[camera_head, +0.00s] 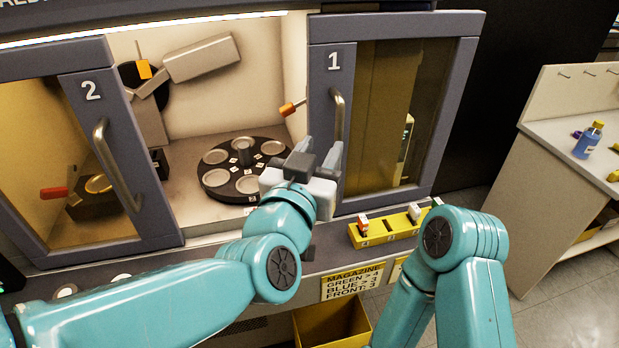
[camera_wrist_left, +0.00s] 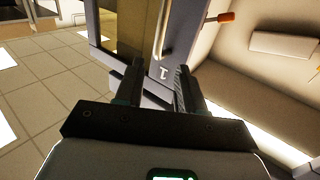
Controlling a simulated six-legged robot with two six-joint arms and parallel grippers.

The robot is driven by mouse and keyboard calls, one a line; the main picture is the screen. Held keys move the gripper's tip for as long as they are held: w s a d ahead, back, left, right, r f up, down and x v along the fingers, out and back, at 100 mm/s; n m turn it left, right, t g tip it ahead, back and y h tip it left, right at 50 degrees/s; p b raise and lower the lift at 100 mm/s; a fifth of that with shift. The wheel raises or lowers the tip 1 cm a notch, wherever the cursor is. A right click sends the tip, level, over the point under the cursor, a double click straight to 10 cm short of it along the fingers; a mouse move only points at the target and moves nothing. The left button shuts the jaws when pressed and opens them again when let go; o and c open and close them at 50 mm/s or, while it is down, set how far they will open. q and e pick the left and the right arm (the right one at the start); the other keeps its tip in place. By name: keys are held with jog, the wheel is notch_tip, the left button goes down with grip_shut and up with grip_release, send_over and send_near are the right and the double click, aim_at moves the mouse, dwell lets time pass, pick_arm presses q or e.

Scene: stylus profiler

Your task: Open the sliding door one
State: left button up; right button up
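Sliding door 1 (camera_head: 322,92) is a grey-framed panel with a tinted window, at the right of the machine front in the head view. Its upright metal handle (camera_head: 338,115) is on its left frame. My left gripper (camera_head: 318,153) is in front of the door's left edge, near the handle's lower end. In the left wrist view its two fingers (camera_wrist_left: 157,80) are apart and empty. The door (camera_wrist_left: 134,55) and handle (camera_wrist_left: 163,32) show beyond them; I cannot tell whether they touch. My right arm shows at lower right, but its gripper is not visible.
Door 2 (camera_head: 90,120) stands at left, with the open middle showing a dark round carousel (camera_head: 245,188) and an orange-tipped lever (camera_head: 290,106). A yellow magazine rack (camera_head: 390,235) sits on the ledge below door 1. A side bench (camera_head: 550,130) stands at right.

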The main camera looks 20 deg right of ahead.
pick_arm(q)
jog(key=v, duration=0.4)
jog(key=shift+s+a, duration=0.25)
jog(key=shift+s, duration=0.1)
